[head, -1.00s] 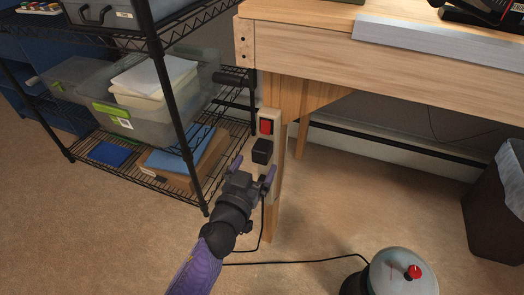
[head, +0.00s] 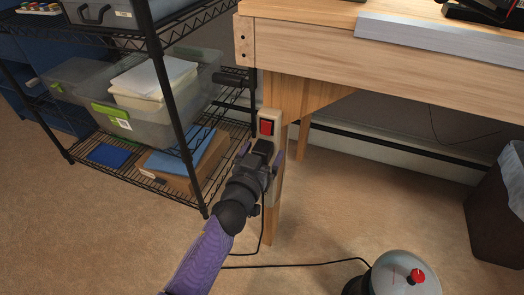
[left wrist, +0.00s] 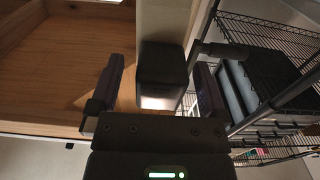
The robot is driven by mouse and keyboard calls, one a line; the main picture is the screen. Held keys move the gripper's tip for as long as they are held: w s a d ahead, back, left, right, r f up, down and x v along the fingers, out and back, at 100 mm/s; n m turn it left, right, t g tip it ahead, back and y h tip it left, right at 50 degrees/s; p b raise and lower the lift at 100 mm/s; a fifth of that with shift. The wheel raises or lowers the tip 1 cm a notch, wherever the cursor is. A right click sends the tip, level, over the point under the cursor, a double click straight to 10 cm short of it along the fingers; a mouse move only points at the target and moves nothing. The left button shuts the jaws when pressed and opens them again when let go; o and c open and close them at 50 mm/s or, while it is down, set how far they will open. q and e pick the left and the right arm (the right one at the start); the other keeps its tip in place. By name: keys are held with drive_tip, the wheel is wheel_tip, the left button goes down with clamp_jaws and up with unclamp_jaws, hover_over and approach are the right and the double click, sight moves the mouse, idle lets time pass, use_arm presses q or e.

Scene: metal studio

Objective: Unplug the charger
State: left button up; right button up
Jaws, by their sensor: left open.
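The black charger (head: 263,147) is plugged into the beige power strip (head: 268,116) on the table leg, below a red switch (head: 266,127). In the left wrist view the charger (left wrist: 162,75) is a dark block between the two purple-grey fingers. My left gripper (head: 262,158) is open, with its fingers on either side of the charger. A gap shows between each finger and the charger in the left wrist view (left wrist: 155,85). In the head view the gripper hides the lower part of the charger. My right gripper is not in view.
A wooden workbench (head: 330,48) stands above and behind the strip. A black wire shelf (head: 190,135) with bins is close on the left. A round device (head: 400,275) with a red knob sits on the floor, with a black cable. A dark bin (head: 497,215) stands at right.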

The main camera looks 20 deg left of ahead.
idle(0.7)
use_arm(q)
clamp_jaws()
idle(0.3)
drive_tip(key=shift+s, duration=0.2)
drive_tip(key=shift+s+p, duration=0.4)
drive_tip(key=shift+s, duration=0.25)
drive_tip(key=shift+s+a+p, duration=0.1)
drive_tip(key=shift+s+p, duration=0.55)
drive_tip(key=shift+s, duration=1.5)
